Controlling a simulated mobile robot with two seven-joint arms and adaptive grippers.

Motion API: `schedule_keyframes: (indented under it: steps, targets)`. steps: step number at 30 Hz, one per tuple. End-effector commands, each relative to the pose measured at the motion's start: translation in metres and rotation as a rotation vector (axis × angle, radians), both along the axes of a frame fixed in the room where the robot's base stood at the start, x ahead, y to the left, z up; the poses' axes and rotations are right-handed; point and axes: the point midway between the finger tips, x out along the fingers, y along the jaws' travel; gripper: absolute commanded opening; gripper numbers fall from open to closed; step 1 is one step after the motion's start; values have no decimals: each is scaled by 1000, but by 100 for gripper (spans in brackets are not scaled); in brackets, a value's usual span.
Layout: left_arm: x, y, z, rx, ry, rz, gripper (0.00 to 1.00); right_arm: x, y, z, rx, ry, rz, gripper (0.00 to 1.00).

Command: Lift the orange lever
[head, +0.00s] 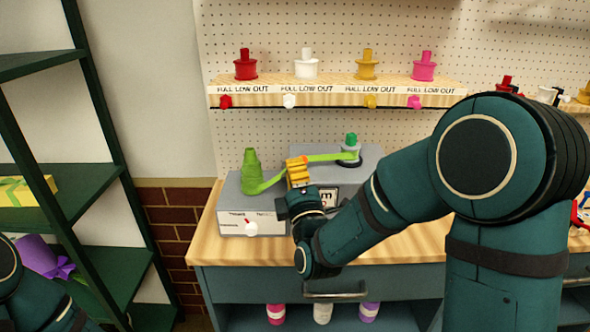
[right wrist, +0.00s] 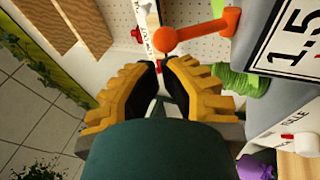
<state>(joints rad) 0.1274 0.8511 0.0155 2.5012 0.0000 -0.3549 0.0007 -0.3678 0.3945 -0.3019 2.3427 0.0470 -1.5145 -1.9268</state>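The orange lever (right wrist: 200,30) shows in the right wrist view as a rod with a round knob at its left end, beside the grey box. I cannot make it out in the head view, where my right gripper and arm cover part of the machine. My right gripper (head: 297,172) is in front of the grey machine. In the right wrist view, its yellow fingers (right wrist: 160,68) have a narrow gap with nothing held between them. The knob is just beyond the right fingertip in the picture, apparently apart from it. My left gripper is out of view.
Grey boxes (head: 232,208) stand on the wooden bench, with a green ribbon (head: 268,184) running between a green cone and a spool (head: 350,156). A shelf (head: 335,97) with colored spools is above. A dark green rack (head: 95,180) stands at left.

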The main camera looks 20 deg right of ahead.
Motion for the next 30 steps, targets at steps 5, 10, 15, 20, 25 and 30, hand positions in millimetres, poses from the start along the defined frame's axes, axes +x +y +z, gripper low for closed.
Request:
schedule_keyframes:
  steps: [5,10,15,20,25,30]
  targets:
    - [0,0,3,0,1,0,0,0,0,2,2,7,0,0]
    - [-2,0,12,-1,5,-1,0,2,-1,6,12,41,1,0]
    - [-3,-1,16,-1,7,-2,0,3,-1,6,18,62,0,0]
    - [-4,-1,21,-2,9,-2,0,5,-1,8,25,84,0,0]
    - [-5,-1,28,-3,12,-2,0,6,-2,10,32,111,0,0]
    - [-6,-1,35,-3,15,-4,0,8,-2,12,41,141,0,0]
